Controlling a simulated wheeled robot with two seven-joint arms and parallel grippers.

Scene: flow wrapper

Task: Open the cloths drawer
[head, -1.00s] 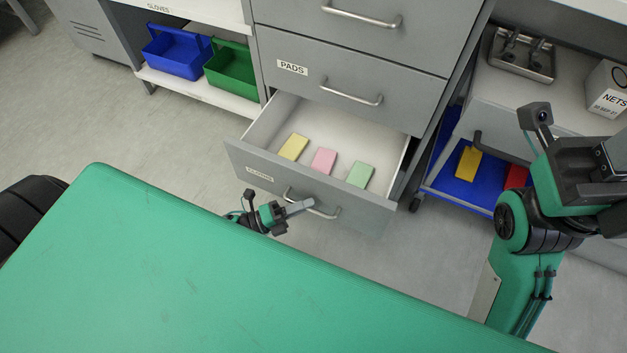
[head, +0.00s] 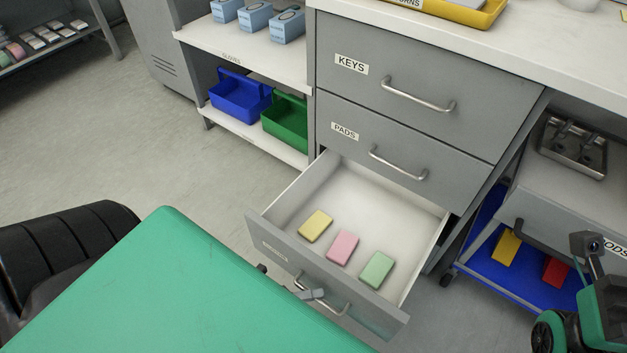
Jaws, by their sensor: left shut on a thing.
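The lowest grey drawer (head: 268,228) of the cabinet stands pulled well out. The small label on its front is too blurred to read. Inside it lie a yellow block (head: 315,226), a pink block (head: 343,247) and a green block (head: 377,270), like folded cloths or sponges. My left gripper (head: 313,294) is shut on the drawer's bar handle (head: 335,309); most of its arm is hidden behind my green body. My right arm's wrist (head: 604,305) shows at the right edge, away from the drawer, with its fingers out of sight.
Shut KEYS (head: 351,64) and PADS (head: 345,131) drawers are above. Blue (head: 240,95) and green (head: 287,120) caddies stand on the left shelf. A blue-decked cart (head: 478,262) stands at right. Floor (head: 110,150) at left is clear.

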